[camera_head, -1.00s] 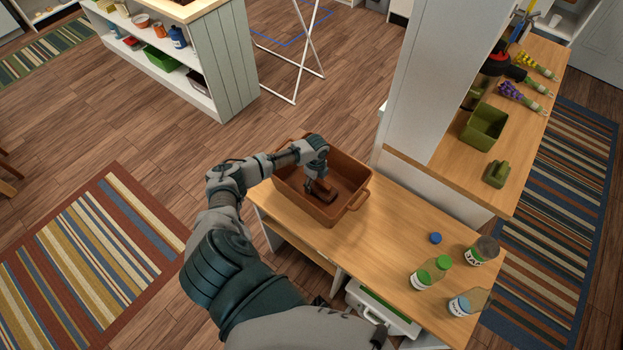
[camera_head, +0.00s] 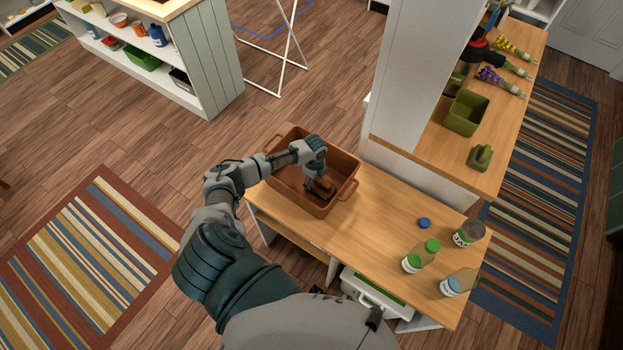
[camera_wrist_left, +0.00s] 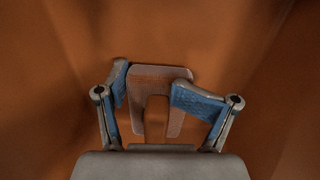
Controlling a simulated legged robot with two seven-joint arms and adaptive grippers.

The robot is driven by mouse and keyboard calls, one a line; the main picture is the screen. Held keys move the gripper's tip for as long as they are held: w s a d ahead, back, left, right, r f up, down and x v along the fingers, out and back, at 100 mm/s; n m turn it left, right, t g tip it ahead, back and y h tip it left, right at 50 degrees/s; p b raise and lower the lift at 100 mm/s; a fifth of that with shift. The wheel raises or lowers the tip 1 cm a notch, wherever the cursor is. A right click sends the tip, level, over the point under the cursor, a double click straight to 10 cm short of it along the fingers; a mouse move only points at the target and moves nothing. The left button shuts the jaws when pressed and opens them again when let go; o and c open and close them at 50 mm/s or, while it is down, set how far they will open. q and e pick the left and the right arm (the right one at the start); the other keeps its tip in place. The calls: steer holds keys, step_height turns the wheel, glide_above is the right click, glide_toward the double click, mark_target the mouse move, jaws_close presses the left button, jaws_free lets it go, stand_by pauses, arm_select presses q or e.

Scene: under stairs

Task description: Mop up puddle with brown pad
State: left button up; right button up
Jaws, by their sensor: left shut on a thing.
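A brown pad (camera_head: 326,188) with a handle is down inside a brown bin (camera_head: 335,206) on the wooden bench. My left gripper (camera_head: 318,188) reaches down into the bin and is shut on the pad. In the left wrist view, the fingers of the left gripper (camera_wrist_left: 152,92) close from both sides on the handle of the brown pad (camera_wrist_left: 160,72), over the orange-brown bin floor (camera_wrist_left: 225,45). I cannot make out a puddle clearly; the bin floor looks partly darker, and my arm hides some of it. My right gripper is not in view.
On the bench (camera_head: 385,225), a blue cap (camera_head: 424,222) and several bottles stand to the right. The raised shelf holds a green bin (camera_head: 466,113), a green handled pad (camera_head: 480,157) and flower bunches. A white panel (camera_head: 415,75) rises just right of the brown bin.

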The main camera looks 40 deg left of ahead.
mark_target(301, 176)
arm_select(q)
steer(key=shift+a, duration=0.2)
steer(key=shift+a+f, duration=0.1)
steer(key=shift+a, duration=0.9)
steer(key=shift+s+a, duration=0.1)
steer(key=shift+a, duration=0.75)
steer(key=shift+s+a+b, duration=0.1)
steer(key=shift+a+b, duration=0.35)
steer(key=shift+a, duration=0.65)
steer(key=shift+d, duration=0.15)
steer(key=shift+d+p, duration=0.85)
steer(key=shift+d, duration=0.55)
